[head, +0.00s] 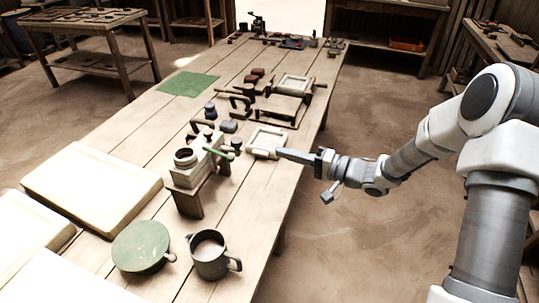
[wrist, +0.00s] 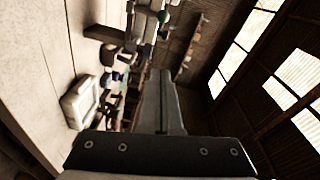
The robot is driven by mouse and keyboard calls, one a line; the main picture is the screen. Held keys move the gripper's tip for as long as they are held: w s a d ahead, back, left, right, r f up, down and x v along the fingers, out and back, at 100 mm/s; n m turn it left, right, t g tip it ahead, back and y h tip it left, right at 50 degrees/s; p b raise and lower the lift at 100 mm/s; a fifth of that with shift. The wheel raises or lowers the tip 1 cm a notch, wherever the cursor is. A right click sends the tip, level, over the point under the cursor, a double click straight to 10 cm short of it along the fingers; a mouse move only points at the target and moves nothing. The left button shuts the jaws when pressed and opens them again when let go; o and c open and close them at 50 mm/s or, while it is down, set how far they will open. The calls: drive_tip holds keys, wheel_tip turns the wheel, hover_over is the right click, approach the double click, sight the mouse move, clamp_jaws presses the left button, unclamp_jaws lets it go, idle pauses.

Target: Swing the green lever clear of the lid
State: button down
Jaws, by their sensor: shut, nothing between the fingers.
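The press (head: 190,174) is a pale block with a round opening on a dark stand, on the long plank table.
The white frame (head: 266,139) lies just left of my fingertips; it also shows in the wrist view (wrist: 80,103). A dark mug (head: 210,262) and a green round board (head: 141,246) are in front. Small dark tools stand behind the press. Floor right of the table is clear.

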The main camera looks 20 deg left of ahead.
sight(217, 153)
drive_tip(key=s+a+f+b, duration=0.1)
drive_tip(key=a+b, duration=0.1)
drive_tip(key=a, duration=0.8)
drive_tip(key=shift+s+a, duration=0.15)
drive_tip(key=shift+s, duration=0.25)
